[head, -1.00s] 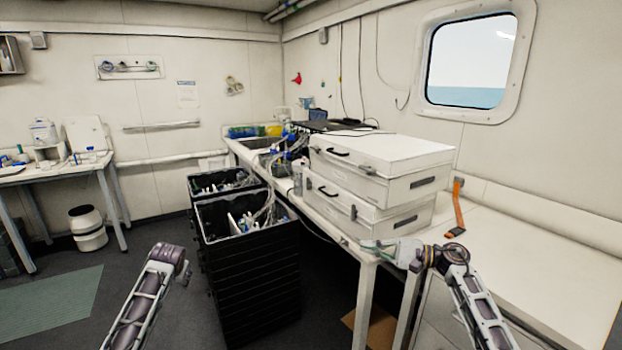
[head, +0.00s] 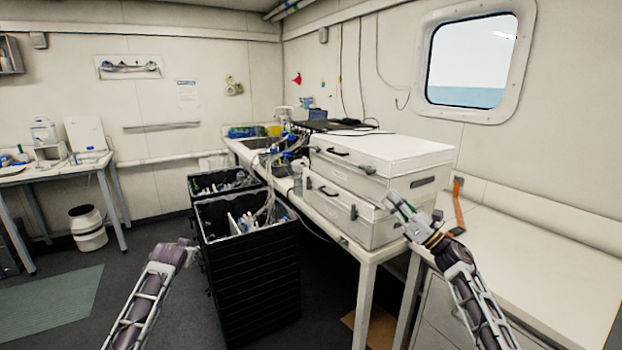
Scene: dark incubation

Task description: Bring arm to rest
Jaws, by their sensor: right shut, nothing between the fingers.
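My right gripper (head: 396,203) is shut and empty. It points up and to the left, in front of the lower white case (head: 345,205) at the near end of the bench. I cannot tell whether it touches the case. My left arm comes in at the lower left, and its end (head: 185,252) shows near the black crates. The left gripper's fingers are too small and unclear to judge.
Two stacked white cases stand on the white bench (head: 530,245), the upper case (head: 385,155) having a black handle. Black crates (head: 250,270) with tubes and bottles stand left of the bench. An orange strap (head: 459,205) lies against the wall. Open floor lies at left.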

